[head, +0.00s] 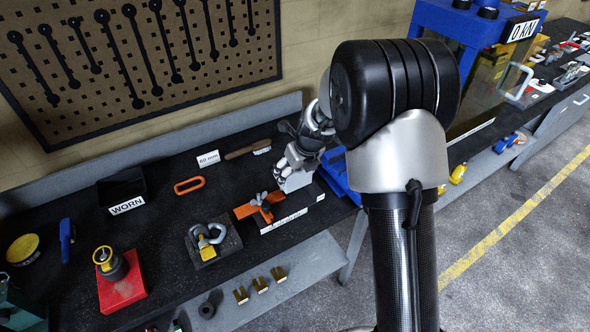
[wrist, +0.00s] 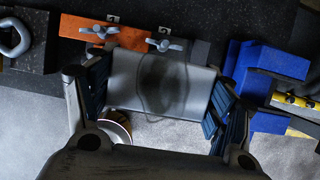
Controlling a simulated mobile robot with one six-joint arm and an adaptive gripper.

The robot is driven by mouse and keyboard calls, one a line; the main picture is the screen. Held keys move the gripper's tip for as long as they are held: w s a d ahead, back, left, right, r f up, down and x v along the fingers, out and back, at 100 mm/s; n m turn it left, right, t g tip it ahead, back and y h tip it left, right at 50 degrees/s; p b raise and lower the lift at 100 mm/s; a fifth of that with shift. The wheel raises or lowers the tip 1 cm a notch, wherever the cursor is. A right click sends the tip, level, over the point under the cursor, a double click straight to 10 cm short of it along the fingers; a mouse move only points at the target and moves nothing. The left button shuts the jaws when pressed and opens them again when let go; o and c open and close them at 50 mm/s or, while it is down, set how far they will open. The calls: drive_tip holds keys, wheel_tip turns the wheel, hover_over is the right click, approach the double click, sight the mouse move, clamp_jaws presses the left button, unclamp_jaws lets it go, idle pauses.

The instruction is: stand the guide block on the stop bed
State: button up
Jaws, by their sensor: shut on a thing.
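The guide block, a plain light-grey block (head: 295,183), is between the fingers of my gripper (head: 291,168). In the wrist view the block (wrist: 135,78) spans the gap between the dark blue finger pads of my gripper (wrist: 160,92), and a dark curved shadow lies on its face. What looks like the stop bed, a dark base with a white front label (head: 284,221), carries an orange bar (head: 245,211) with wing nuts. The block is at the bed's right part, close beside the orange piece. I cannot tell whether its underside touches the bed.
Blue blocks (wrist: 268,60) stand close to the right of my gripper. An orange ring handle (head: 189,185) and a wire brush (head: 248,149) lie behind. A grey shackle on a dark block (head: 208,243) stands left. A shelf with brass pieces (head: 260,285) runs below the bench front.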

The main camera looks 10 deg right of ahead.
drive_tip(key=shift+r+p, duration=0.1)
drive_tip(key=shift+p, duration=0.25)
drive_tip(key=shift+f+b, duration=2.75)
drive_tip(key=shift+f, duration=1.75)
drive_tip(key=shift+f, duration=0.5)
drive_tip(key=o, duration=2)
drive_tip(key=shift+c, duration=0.2)
drive_tip(key=shift+s, duration=0.1)
